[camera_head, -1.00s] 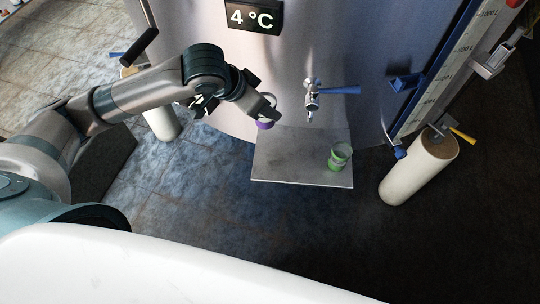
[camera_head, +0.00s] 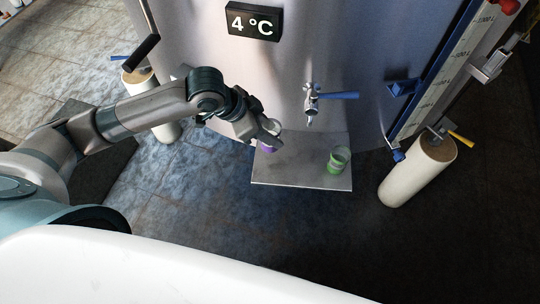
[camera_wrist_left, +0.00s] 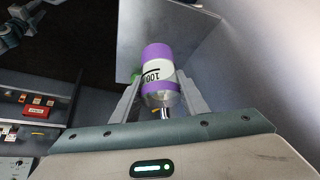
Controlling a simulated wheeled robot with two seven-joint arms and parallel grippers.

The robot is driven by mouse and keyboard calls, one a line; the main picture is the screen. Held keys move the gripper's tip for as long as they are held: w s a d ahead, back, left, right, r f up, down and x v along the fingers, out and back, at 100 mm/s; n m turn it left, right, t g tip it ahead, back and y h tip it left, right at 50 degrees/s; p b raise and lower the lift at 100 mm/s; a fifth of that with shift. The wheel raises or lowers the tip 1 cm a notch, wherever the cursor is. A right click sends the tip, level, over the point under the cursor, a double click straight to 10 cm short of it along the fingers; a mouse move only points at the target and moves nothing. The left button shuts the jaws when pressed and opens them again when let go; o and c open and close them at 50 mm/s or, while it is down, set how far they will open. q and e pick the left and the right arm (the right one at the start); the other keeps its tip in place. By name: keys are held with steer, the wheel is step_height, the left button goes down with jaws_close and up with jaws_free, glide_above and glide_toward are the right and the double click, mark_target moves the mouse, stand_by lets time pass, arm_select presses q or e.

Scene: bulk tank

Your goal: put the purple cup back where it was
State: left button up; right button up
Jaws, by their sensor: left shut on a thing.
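My left gripper (camera_head: 266,139) is shut on the purple cup (camera_head: 267,147), over the left part of the metal shelf (camera_head: 300,178) under the tap. Most of the cup is hidden by the gripper in the head view. In the left wrist view the purple cup (camera_wrist_left: 157,62), with a white label band marked in black, sits between the two fingers. I cannot tell whether its base touches the shelf. My right gripper is not in view.
A green cup (camera_head: 338,160) stands on the right part of the shelf. A tap (camera_head: 312,100) with a blue lever projects from the steel tank (camera_head: 350,50) above the shelf. Pale cylindrical posts (camera_head: 418,172) stand at both sides. The shelf's middle is clear.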

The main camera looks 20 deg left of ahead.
arm_select(q)
step_height(320, 180, down, 5)
steer(key=shift+r+p, duration=0.15)
steer(key=shift+p, duration=0.35)
steer(key=shift+f, duration=0.45)
steer(key=shift+f, duration=0.15)
step_height(320, 180, down, 2)
steer(key=shift+f+p, duration=0.25)
steer(key=shift+p, duration=0.2)
steer(key=shift+f, duration=0.5)
steer(key=shift+f, duration=0.1)
steer(key=o, duration=1.2)
